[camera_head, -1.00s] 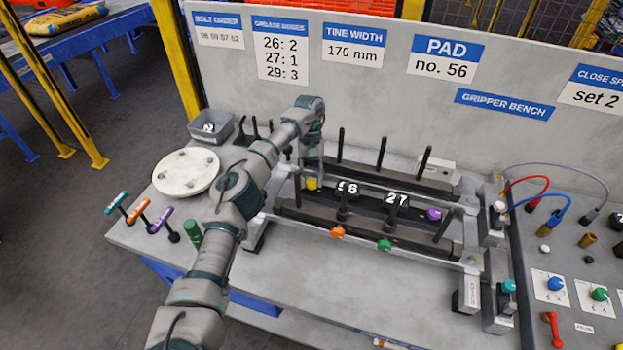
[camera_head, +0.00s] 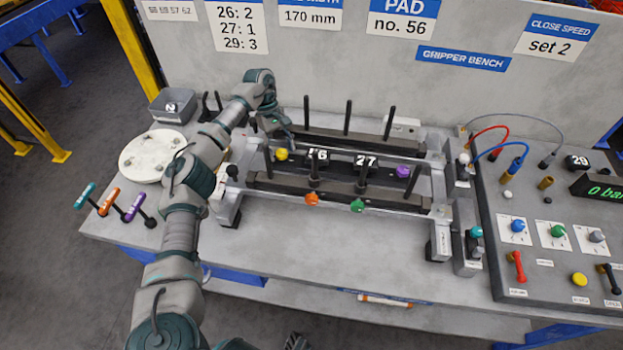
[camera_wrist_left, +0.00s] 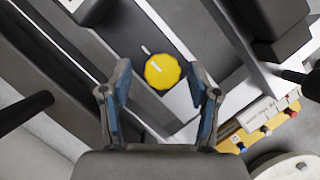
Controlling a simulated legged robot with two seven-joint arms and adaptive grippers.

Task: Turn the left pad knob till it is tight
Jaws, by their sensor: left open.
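A yellow knob (camera_head: 281,154) sits at the left end of the gripper frame's pads, beside a black block numbered 27 (camera_head: 366,161) and another partly hidden number block (camera_head: 318,156). My left gripper (camera_head: 283,138) is just above and behind the yellow knob. In the left wrist view, the yellow knob (camera_wrist_left: 162,71) with its white mark lies between the two open fingers of my left gripper (camera_wrist_left: 158,82), with gaps on both sides; I cannot tell its depth from them. Orange (camera_head: 312,199), green (camera_head: 357,205) and purple (camera_head: 403,171) knobs show on the frame. A dark piece at the bottom edge may be my right gripper (camera_head: 297,342).
Upright black rods (camera_head: 348,120) stand along both rails. A round white plate (camera_head: 155,152), a grey bin (camera_head: 172,105) and coloured T-handles (camera_head: 110,200) are at the left. A control panel (camera_head: 555,255) with hoses is at the right. The front bench is mostly clear.

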